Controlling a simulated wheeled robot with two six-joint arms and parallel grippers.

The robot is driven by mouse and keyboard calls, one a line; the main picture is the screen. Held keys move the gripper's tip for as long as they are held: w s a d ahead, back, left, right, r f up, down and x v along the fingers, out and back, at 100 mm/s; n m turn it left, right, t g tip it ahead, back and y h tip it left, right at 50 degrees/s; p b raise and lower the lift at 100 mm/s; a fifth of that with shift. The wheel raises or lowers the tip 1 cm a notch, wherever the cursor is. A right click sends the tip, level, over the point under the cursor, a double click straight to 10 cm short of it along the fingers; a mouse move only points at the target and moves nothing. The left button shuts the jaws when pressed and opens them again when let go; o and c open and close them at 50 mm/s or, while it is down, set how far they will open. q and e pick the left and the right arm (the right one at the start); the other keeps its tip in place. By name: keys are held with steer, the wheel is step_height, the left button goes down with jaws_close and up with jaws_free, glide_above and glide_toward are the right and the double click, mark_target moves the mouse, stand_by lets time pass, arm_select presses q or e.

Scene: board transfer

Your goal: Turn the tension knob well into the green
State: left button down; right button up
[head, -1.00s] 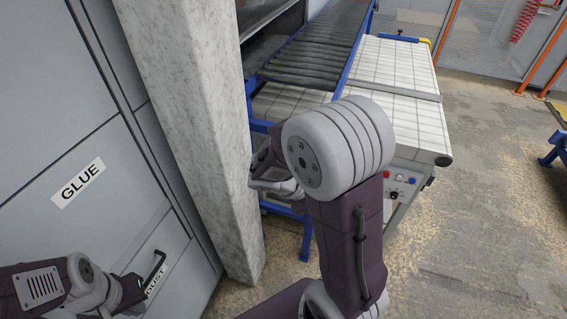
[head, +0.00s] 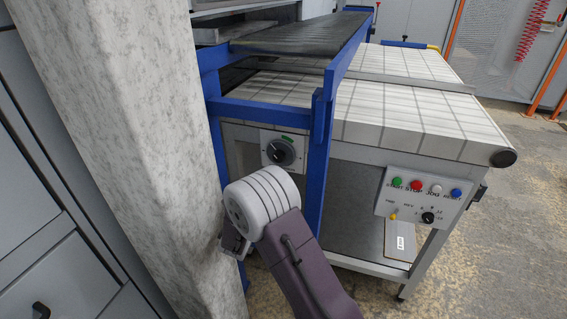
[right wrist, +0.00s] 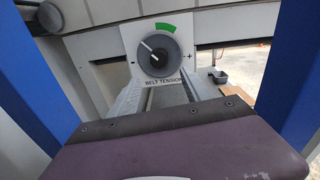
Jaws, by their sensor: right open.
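The tension knob (head: 281,152) is a dark grey dial on a white plate under the belt. In the right wrist view the knob (right wrist: 158,56) shows a white pointer line aimed up and left, outside the green arc (right wrist: 175,29) at the upper right. "BELT TENSION" is printed below it, with a plus at right. My right gripper (right wrist: 162,84) is open, its grey fingers reaching toward the plate, low and either side of the knob. I see no contact with the knob. In the head view my right arm hides most of that gripper. My left gripper is not in view.
Blue frame posts (head: 319,150) stand on both sides of the knob plate. A pale pillar (head: 110,130) stands close on the left. A control panel (head: 424,196) with buttons is on the right, above a lower shelf (head: 360,262).

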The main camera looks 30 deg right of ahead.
mark_target(278, 159)
steer(key=x, duration=0.2)
steer(key=b+x, duration=0.1)
steer(key=x, duration=0.2)
steer(key=r+b+x, duration=0.1)
steer(key=x, duration=0.2)
steer(key=shift+d, duration=0.15)
jaws_close()
steer(key=shift+f+m+b, duration=0.2)
steer(key=shift+m+b, duration=0.2)
steer(key=shift+b, duration=0.55)
steer(key=m+b, duration=0.9)
steer(key=b, duration=0.6)
steer(key=shift+f+m+h, duration=0.15)
steer(key=shift+m+h, duration=0.25)
arm_select(q)
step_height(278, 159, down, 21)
steer(key=b, duration=0.2)
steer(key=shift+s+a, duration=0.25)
arm_select(e)
steer(key=shift+r+m, duration=0.2)
steer(key=shift+m, duration=0.8)
